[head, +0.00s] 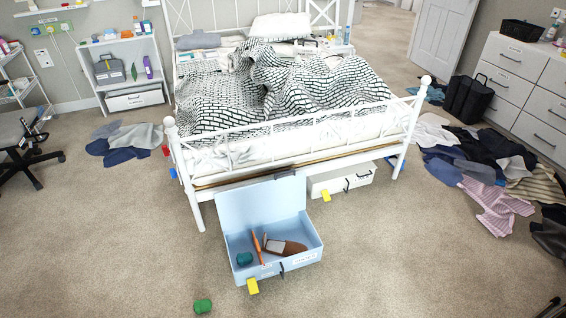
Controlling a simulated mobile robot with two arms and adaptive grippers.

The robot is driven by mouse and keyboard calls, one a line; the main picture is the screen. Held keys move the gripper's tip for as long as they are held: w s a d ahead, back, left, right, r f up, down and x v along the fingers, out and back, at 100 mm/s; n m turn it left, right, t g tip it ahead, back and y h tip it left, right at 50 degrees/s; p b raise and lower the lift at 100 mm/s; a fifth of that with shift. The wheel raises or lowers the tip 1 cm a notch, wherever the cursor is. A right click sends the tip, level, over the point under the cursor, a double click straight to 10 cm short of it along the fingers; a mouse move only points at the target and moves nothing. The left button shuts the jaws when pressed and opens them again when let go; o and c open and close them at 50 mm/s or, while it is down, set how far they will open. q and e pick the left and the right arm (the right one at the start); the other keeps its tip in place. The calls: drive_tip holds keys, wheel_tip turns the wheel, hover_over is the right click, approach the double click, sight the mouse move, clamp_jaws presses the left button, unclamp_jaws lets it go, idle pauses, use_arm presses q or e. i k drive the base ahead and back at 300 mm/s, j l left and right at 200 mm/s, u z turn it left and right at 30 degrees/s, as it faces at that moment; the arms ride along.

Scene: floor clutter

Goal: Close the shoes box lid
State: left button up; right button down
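A light blue box (272,274) stands on the carpet in front of the bed. Its lid (262,203) is raised upright at the back, so the box is open. Inside lie an orange item, a brown item, a small pale item and a teal roll (244,259). A yellow tag (252,286) and a dark latch are on its front; the label is too small to read. A dark part at the bottom right corner (550,306) looks like the tip of my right gripper, away from the box. My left gripper is not in view.
A white box (341,180) with a yellow tag sits under the bed's foot (290,150). A green roll (203,306) lies on the carpet at front left. Clothes (497,208) cover the floor at right. Carpet on both sides of the blue box is mostly clear.

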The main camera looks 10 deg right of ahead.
sight(263, 200)
drive_tip(key=i+l+u, duration=0.15)
drive_tip(key=u, duration=0.3)
drive_tip(key=i+l+u, duration=0.1)
drive_tip(key=l+u, duration=0.25)
drive_tip(key=u, duration=0.15)
